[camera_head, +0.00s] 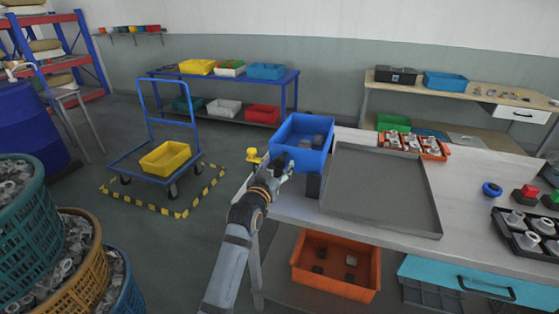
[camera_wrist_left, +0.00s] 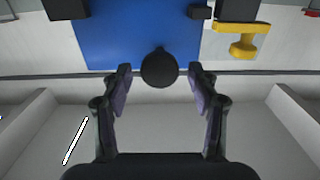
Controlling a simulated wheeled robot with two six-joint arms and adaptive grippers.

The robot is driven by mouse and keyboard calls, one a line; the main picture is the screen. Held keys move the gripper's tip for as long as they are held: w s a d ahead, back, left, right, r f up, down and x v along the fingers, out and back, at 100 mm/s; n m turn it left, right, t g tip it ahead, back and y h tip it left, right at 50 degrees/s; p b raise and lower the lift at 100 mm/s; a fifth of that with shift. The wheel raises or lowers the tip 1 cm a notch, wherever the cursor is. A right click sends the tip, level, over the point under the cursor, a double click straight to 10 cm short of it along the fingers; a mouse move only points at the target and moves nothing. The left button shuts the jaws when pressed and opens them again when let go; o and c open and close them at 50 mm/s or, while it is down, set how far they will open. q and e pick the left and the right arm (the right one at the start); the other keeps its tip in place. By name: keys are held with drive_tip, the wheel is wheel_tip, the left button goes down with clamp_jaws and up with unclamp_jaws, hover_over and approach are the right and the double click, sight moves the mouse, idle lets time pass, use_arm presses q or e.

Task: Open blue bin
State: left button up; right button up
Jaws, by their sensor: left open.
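The blue bin (camera_head: 302,157) stands at the left end of the light work table. In the head view I look into it from above and see dark grey shapes inside. Its blue surface (camera_wrist_left: 110,35) also shows in the left wrist view, with a round black knob (camera_wrist_left: 159,68) in front of it. My left gripper (camera_head: 283,168) is at the near lower side of the bin. In the wrist view the left gripper (camera_wrist_left: 160,76) has its fingers apart, one on each side of the knob. I cannot tell whether they touch it. My right gripper is not in view.
A yellow knob-like fixture (camera_head: 253,156) stands just left of the bin. A grey tray (camera_head: 380,190) lies on the table to the right. An orange bin (camera_head: 336,282) sits below. A blue cart (camera_head: 150,150) with a yellow bin stands on the open floor at left.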

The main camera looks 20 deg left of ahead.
use_arm(q)
drive_tip(key=shift+w, duration=0.95)
clamp_jaws()
